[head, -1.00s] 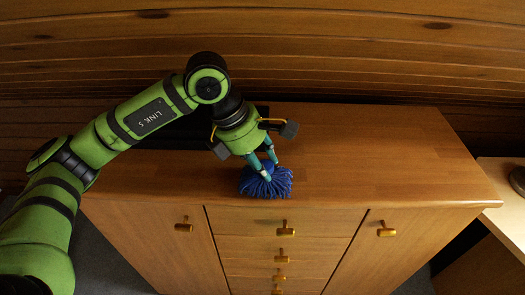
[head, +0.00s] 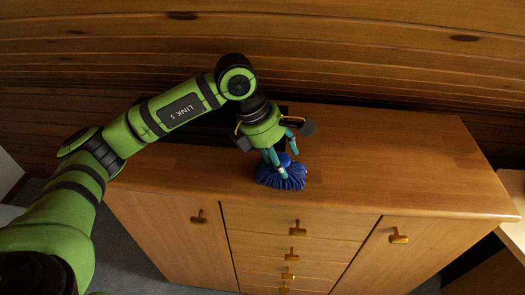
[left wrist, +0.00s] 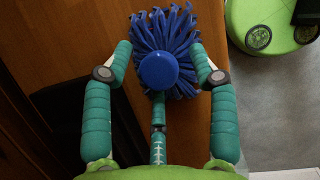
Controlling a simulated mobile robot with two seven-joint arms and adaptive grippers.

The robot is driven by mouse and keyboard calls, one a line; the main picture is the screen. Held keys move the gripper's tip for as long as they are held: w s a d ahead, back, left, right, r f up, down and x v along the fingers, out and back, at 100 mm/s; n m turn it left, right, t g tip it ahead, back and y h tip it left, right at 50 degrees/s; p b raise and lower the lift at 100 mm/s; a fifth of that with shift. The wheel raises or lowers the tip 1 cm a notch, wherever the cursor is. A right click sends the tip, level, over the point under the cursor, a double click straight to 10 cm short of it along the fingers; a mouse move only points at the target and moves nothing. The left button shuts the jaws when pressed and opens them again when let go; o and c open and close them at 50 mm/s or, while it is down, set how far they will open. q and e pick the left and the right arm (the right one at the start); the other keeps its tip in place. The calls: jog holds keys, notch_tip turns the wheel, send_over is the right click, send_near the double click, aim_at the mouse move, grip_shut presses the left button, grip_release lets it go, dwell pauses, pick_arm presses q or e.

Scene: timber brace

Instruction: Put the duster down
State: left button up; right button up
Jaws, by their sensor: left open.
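The duster (head: 283,176) has a blue bristle head and lies on top of the wooden cabinet (head: 400,165), near its front edge. My left gripper (head: 279,172) is just above and behind the duster. In the left wrist view its two teal fingers (left wrist: 160,75) stand apart on either side of the head, with visible gaps. My right gripper is not in view.
The cabinet front has several drawers (head: 297,230) and doors with brass handles. A dark flat object (head: 200,130) lies behind my left arm on the cabinet top. The right part of the top is clear. A pale desk (head: 515,190) stands at the right.

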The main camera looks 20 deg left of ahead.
pick_arm(q)
jog(key=shift+b+v, duration=0.75)
jog(key=shift+v, duration=0.35)
jog(key=s+a+b, duration=0.1)
jog(key=a, duration=0.2)
jog(key=s+a+b, duration=0.1)
jog(key=s+a, duration=0.1)
jog(key=a, duration=0.2)
jog(key=s+a+b, duration=0.1)
jog(key=s+a, duration=0.1)
jog(key=a, duration=0.1)
jog(key=shift+a+r+b, duration=0.25)
jog(key=shift+a+b, duration=0.05)
jog(key=shift+s+a+r, duration=0.1)
jog(key=shift+s+a, duration=0.05)
jog(key=shift+a, duration=0.2)
